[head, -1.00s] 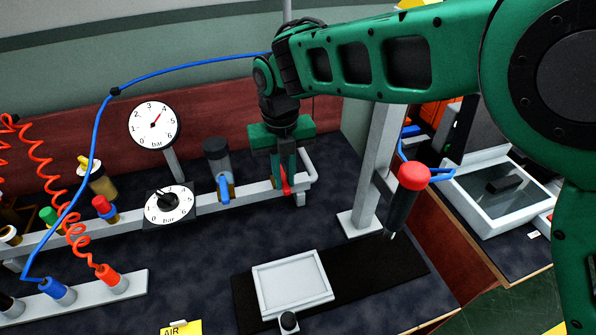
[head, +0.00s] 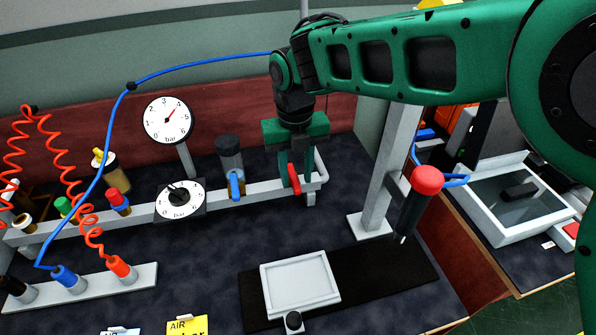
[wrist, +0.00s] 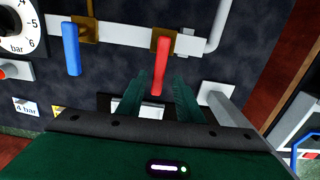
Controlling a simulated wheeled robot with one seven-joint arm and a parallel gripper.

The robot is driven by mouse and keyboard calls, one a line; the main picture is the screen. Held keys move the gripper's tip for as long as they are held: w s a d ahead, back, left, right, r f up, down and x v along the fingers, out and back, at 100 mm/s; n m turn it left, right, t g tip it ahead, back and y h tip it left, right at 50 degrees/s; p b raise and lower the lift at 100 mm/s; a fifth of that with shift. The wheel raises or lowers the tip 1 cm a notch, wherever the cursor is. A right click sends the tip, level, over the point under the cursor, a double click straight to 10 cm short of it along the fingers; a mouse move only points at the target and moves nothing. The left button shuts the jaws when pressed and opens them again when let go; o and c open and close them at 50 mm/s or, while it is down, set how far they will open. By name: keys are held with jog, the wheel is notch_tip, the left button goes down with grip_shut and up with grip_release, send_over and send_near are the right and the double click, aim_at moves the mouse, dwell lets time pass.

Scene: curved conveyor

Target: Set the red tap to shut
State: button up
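The red tap (head: 294,180) is a lever on the right part of the grey pipe (head: 262,191). In the wrist view its red handle (wrist: 160,66) points across the pipe, straight down in the picture, much like the blue handle next to it. My gripper (head: 290,178) is at the red tap, pointing down. In the wrist view my gripper (wrist: 161,82) is open, one green finger on each side of the handle's free end. Gaps show between the handle and the fingers. The fingers hide part of the tap in the head view.
A blue tap (head: 235,185) sits on the same pipe to the left. A gauge (head: 168,121) and a dial (head: 181,200) stand further left. A grey post (head: 385,180) and a hanging red-topped tool (head: 427,180) are to the right. A light tray (head: 301,284) lies in front.

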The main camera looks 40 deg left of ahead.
aim_at(297, 180)
notch_tip(297, 180, up, 10)
jog(key=shift+r, duration=0.15)
dwell(0.3)
jog(key=shift+w, duration=0.1)
dwell(0.3)
